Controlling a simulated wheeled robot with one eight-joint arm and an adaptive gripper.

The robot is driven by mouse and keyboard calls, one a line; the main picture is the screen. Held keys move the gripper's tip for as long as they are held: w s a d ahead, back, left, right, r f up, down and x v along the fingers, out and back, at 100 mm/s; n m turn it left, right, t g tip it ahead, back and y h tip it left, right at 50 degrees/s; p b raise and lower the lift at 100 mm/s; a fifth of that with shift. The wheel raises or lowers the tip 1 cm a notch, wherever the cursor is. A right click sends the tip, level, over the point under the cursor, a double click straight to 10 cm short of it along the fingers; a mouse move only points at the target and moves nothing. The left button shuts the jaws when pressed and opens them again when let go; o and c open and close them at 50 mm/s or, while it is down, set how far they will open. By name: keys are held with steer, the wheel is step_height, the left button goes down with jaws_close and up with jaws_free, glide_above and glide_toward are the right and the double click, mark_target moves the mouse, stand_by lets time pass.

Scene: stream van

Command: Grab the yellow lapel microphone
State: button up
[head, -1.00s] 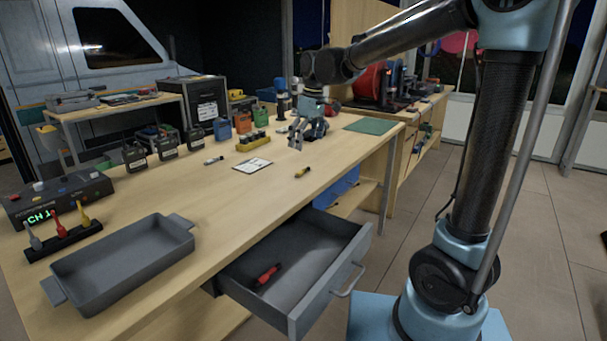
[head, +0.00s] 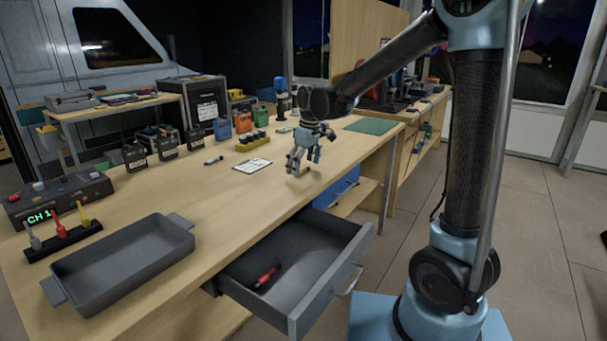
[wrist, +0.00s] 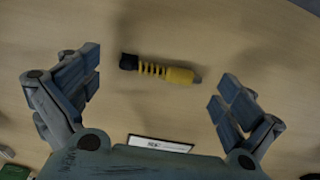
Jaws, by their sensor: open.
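A yellow piece (wrist: 180,75) with a ribbed body, a black end and a grey tip lies on the wooden tabletop in the wrist view; I take it to be the yellow lapel microphone. My gripper (wrist: 158,98) is open and empty above the table, one finger to each side of the piece. The piece lies crosswise, a little beyond the fingertips in the picture, touching neither. In the head view my gripper (head: 297,170) hangs low over the table's right part and mostly hides the piece.
A white card (head: 252,165) lies left of my gripper. A black rack (head: 62,240) holds upright grey, red and yellow pieces beside a grey tray (head: 125,262). An open drawer (head: 335,285) with a red piece juts out in front. Bare wood surrounds the yellow piece.

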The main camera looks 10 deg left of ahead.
steer(key=c, duration=1.2)
steer(key=shift+r, duration=0.1)
